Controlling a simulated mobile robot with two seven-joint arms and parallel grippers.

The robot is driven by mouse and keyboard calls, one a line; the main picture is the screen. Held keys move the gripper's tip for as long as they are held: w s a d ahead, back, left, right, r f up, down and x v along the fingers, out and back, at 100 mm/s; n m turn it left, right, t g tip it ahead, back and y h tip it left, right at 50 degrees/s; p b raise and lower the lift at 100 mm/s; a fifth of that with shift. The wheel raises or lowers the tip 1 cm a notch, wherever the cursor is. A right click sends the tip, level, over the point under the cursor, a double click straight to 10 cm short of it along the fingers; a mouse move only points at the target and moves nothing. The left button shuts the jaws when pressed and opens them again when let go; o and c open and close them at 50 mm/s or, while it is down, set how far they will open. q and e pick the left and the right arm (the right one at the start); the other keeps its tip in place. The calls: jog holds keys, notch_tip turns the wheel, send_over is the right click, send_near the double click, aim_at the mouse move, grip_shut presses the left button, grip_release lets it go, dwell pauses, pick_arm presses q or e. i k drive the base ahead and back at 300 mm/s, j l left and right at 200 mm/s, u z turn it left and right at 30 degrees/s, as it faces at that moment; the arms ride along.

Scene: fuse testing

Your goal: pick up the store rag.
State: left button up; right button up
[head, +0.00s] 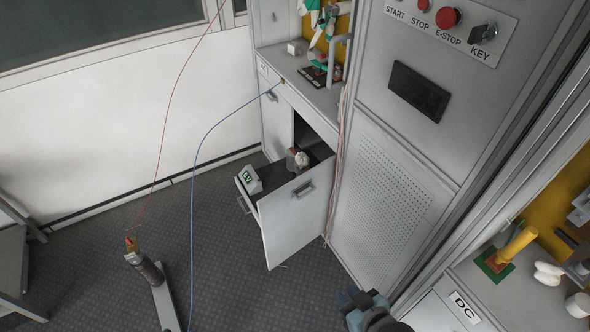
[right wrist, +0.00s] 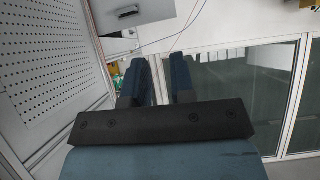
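A small crumpled white and brown item (head: 299,158), which looks like the rag, sits in the open drawer (head: 290,219) low in the grey cabinet. It is too small to make out its folds, and the drawer front hides its lower part. My right gripper (head: 354,298) is at the bottom of the head view, to the right of the drawer and well apart from it. In the right wrist view its two blue fingers (right wrist: 157,80) stand apart with nothing visible between them.
A white box with a green sign (head: 249,179) is at the drawer's left side. The perforated panel (head: 384,205) rises right of the drawer. Red and blue cables (head: 192,200) hang across the left. Floor before the drawer looks clear.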

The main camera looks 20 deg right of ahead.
aim_at(301, 159)
jog(key=i+u, duration=0.25)
jog(key=i, duration=0.15)
jog(key=i+l+u, duration=0.2)
jog(key=i, duration=0.15)
jog(key=i+l+u, duration=0.25)
jog(key=i+l, duration=0.15)
